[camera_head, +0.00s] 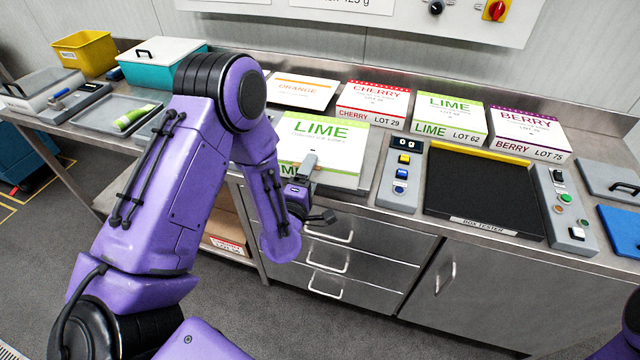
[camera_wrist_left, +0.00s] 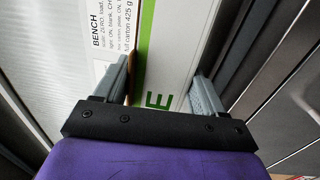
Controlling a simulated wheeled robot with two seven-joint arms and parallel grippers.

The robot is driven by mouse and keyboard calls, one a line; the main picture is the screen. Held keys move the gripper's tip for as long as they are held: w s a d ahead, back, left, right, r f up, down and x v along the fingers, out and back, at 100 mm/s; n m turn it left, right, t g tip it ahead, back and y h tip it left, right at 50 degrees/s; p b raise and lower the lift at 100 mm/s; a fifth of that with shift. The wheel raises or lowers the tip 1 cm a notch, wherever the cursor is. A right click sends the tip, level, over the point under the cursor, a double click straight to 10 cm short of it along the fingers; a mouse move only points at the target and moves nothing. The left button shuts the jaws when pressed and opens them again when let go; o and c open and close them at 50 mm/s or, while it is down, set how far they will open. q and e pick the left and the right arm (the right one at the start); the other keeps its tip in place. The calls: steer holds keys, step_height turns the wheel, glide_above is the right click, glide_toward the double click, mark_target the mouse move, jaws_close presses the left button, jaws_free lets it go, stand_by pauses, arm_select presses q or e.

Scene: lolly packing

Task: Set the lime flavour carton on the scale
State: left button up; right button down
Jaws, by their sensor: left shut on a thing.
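A white lime carton (camera_head: 325,145) with a green stripe and "LIME" lettering is at the bench's front edge, left of the tester. My left gripper (camera_head: 317,192) is shut on its near side. In the left wrist view, the lime carton (camera_wrist_left: 168,50) lies between the two fingers of the gripper (camera_wrist_left: 162,92). I cannot tell whether the carton touches the surface below. A second lime carton (camera_head: 450,110), marked LOT 62, stands in the back row. I cannot clearly make out the scale. My right gripper is out of view.
Orange (camera_head: 302,90), cherry (camera_head: 373,100) and berry (camera_head: 527,127) cartons stand along the back. A black-topped box tester (camera_head: 480,190) with a control panel (camera_head: 402,175) lies to the right. A teal box (camera_head: 160,68) and yellow bin (camera_head: 85,52) stand at the left.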

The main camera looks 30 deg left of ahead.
arm_select(q)
steer(key=f+b, duration=0.1)
steer(key=f, duration=0.1)
steer(key=w+f+b, duration=0.1)
steer(key=f, duration=0.1)
steer(key=shift+s+r, duration=0.2)
steer(key=shift+s, duration=0.15)
steer(key=o, duration=1)
steer(key=shift+w+f, duration=0.1)
steer(key=shift+w, duration=0.05)
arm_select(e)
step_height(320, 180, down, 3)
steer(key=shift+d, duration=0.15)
